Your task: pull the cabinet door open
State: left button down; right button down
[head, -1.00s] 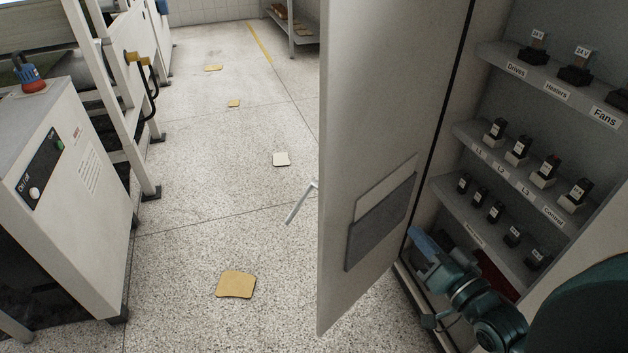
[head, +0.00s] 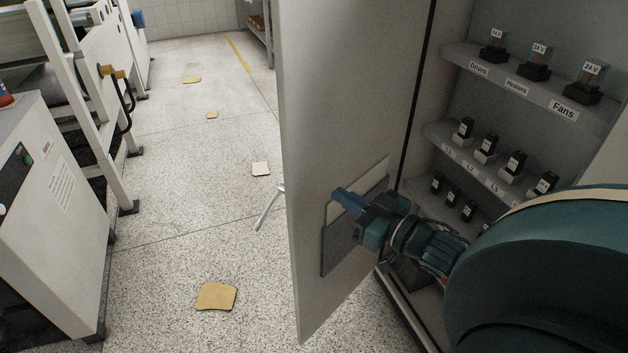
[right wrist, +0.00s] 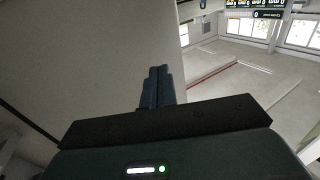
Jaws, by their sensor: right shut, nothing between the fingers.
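The cabinet door (head: 340,110) stands open, swung out to the left of the cabinet, with its inner face towards me. A grey document pocket (head: 338,245) is on its lower part. A pale lever handle (head: 266,210) shows past the door's free edge. My right gripper (head: 347,200) is shut and empty, in front of the door's inner face by the pocket; I cannot tell if it touches. In the right wrist view the blue fingers (right wrist: 157,86) are together, with the door (right wrist: 90,50) behind and to the left. My left gripper is not in view.
The cabinet's shelves (head: 500,70) hold several labelled relays and fuses at the right. A white machine (head: 55,210) stands at the left. The floor between it and the door is free except for several scattered flat pieces, the nearest a tan one (head: 216,297).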

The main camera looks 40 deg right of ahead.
aim_at(303, 174)
jog(key=x, duration=0.8)
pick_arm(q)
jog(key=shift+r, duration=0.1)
